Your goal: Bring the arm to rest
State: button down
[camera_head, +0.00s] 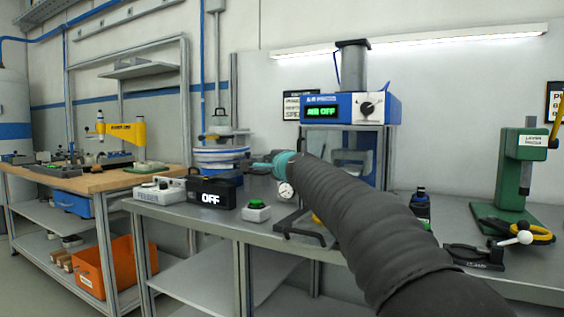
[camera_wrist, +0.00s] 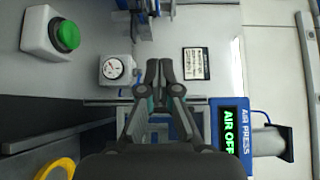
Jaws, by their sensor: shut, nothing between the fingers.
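My arm, in a black ribbed sleeve, reaches from the lower right of the head view toward the middle. My gripper (camera_head: 246,161) is at its far end, small and dark beyond a teal ring, held above the grey bench. In the wrist view my gripper (camera_wrist: 159,66) has its fingers together, with nothing held. The air press (camera_head: 350,108), with a blue head and a green "AIR OFF" display, stands behind the arm. It is at the right of the wrist view (camera_wrist: 229,128). The arm hides part of the press's lower frame.
A green button box (camera_head: 256,211), a black box reading "OFF" (camera_head: 211,192) and a white gauge (camera_wrist: 116,70) are near the gripper. A green lever press (camera_head: 520,170) stands right. A wooden-topped bench (camera_head: 95,180) is at left, with an orange bin (camera_head: 115,266) below.

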jog(key=s+d+f+n+g+h, duration=0.2)
jog(key=s+d+f, duration=0.5)
jog(key=s+f, duration=0.4)
jog(key=s+d+f+n+g+h, duration=0.2)
jog(key=s+d+f+n+g, duration=0.3)
jog(key=s+f, duration=0.6)
jog(key=s+d+f+n+g+h, duration=0.2)
jog(key=s+d+f, duration=0.8)
jog(key=s, duration=1.7)
jog(key=f+n+g, duration=0.2)
jog(key=n, duration=0.2)
jog(key=shift+h, duration=0.3)
jog(key=shift+s, duration=0.15)
